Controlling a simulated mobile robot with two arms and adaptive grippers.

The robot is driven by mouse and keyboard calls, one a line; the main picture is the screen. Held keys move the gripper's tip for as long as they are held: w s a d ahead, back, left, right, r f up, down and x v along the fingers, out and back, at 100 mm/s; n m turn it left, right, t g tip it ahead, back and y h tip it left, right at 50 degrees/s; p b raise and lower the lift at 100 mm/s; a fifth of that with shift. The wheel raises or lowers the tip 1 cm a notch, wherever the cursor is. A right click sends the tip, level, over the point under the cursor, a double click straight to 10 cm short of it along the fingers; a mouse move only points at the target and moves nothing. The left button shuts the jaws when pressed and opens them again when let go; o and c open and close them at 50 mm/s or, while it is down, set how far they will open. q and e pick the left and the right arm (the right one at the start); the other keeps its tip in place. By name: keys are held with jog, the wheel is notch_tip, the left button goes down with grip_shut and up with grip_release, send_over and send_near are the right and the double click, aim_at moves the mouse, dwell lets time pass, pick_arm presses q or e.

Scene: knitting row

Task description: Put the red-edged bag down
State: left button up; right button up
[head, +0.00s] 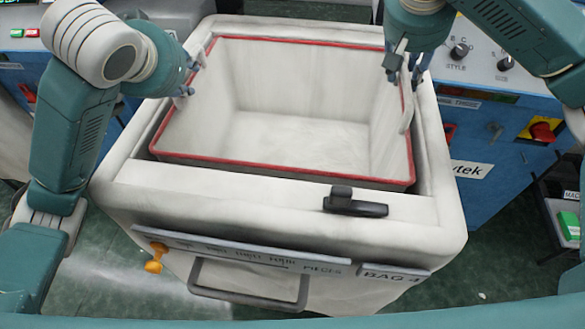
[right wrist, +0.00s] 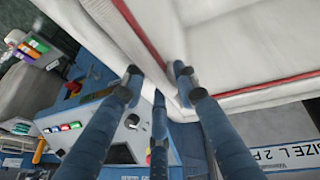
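The red-edged bag (head: 290,128) is a pale, open, empty box-shaped bag with a red rim. In the head view it sits inside the opening of a white padded bin (head: 130,178); whether its base rests on the bin's floor is hidden. My left gripper (head: 188,82) is at the bag's left side, by a pale handle, with its fingers apart. My right gripper (head: 403,76) is at the right side beside the other handle (head: 408,110). In the right wrist view its fingers (right wrist: 158,78) are spread, with the bag's red edge (right wrist: 140,35) just beyond them.
A black latch (head: 355,205) is on the bin's front rim. A grey bar handle (head: 250,297) and an orange knob (head: 154,262) are on its front. A blue machine with a red switch (head: 541,132) stands close on the right. Green floor shows at lower left.

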pick_arm(q)
jog(key=shift+s+r, duration=0.1)
jog(key=shift+r, duration=0.05)
pick_arm(e)
jog(key=shift+r, duration=0.1)
pick_arm(q)
jog(key=shift+s+r, duration=0.1)
jog(key=shift+r, duration=0.15)
pick_arm(e)
jog(key=shift+r, duration=0.1)
pick_arm(q)
jog(key=v, duration=1.1)
jog(key=shift+s, duration=0.25)
pick_arm(e)
jog(key=v, duration=1.2)
